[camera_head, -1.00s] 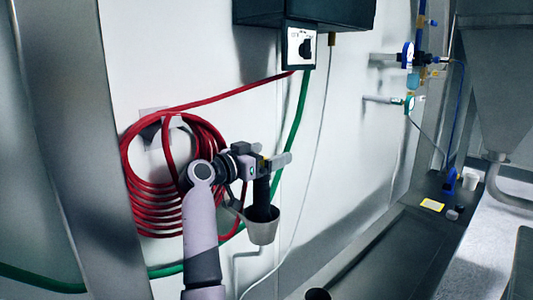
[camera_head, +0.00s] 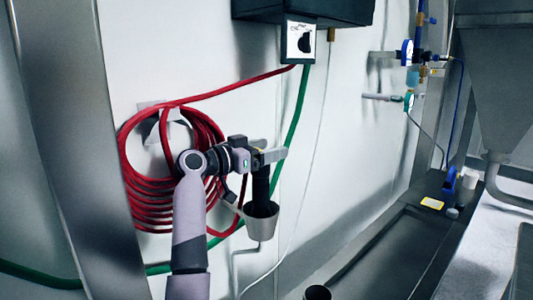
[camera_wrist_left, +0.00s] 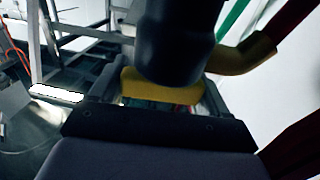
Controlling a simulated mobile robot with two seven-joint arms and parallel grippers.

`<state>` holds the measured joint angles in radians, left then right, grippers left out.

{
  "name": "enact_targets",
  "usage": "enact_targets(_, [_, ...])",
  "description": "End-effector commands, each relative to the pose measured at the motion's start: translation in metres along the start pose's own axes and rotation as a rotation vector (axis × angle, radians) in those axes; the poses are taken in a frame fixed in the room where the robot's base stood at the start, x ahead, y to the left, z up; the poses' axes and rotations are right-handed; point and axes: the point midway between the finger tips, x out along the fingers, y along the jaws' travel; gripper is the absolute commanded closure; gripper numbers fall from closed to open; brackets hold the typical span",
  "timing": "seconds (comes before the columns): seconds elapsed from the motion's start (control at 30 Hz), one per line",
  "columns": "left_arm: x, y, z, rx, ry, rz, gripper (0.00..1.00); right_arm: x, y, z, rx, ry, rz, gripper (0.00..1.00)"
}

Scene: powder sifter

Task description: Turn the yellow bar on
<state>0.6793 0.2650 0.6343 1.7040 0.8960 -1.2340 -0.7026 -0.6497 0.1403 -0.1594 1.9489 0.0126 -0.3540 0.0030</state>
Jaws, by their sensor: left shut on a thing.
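My left gripper (camera_head: 264,157) is beside the upper end of an upright black cylinder (camera_head: 261,186) near the wall. In the left wrist view, the yellow bar (camera_wrist_left: 160,87) lies between the dark fingers of my left gripper (camera_wrist_left: 160,97), which is shut on it. The black cylinder (camera_wrist_left: 175,45) hides part of the bar, and a yellow piece (camera_wrist_left: 245,55) shows on its other side. In the head view the bar is mostly hidden by the gripper. A grey cup (camera_head: 262,226) surrounds the cylinder's lower end. My right gripper is in neither view.
A coiled red hose (camera_head: 150,190) hangs on the white wall behind my left arm. A green hose (camera_head: 291,125) runs down from a dark box (camera_head: 305,10). A dark ledge (camera_head: 395,235) and gauges (camera_head: 407,52) are to the right.

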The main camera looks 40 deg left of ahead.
Motion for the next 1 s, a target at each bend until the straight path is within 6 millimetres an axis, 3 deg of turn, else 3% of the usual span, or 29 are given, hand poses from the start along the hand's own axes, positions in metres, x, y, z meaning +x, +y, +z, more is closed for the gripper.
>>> enact_targets(0.2, [0.0,0.0,0.001,-0.001,-0.005,0.0,0.54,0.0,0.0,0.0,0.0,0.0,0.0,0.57])
enact_targets(0.23, [0.0,0.0,0.001,-0.001,-0.005,0.0,0.17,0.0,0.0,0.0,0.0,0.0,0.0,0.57])
enact_targets(0.3, [0.0,0.0,0.001,-0.001,-0.005,-0.001,0.02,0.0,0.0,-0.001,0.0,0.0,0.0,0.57])
enact_targets(0.67, [0.0,0.0,-0.004,0.001,-0.002,-0.001,0.02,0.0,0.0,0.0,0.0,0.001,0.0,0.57])
enact_targets(0.83, [-0.001,-0.001,-0.03,0.006,0.0,-0.003,0.02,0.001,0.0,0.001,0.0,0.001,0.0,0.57])
enact_targets(1.0, [-0.001,-0.001,-0.073,0.006,0.001,-0.003,0.02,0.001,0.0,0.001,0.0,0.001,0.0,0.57])
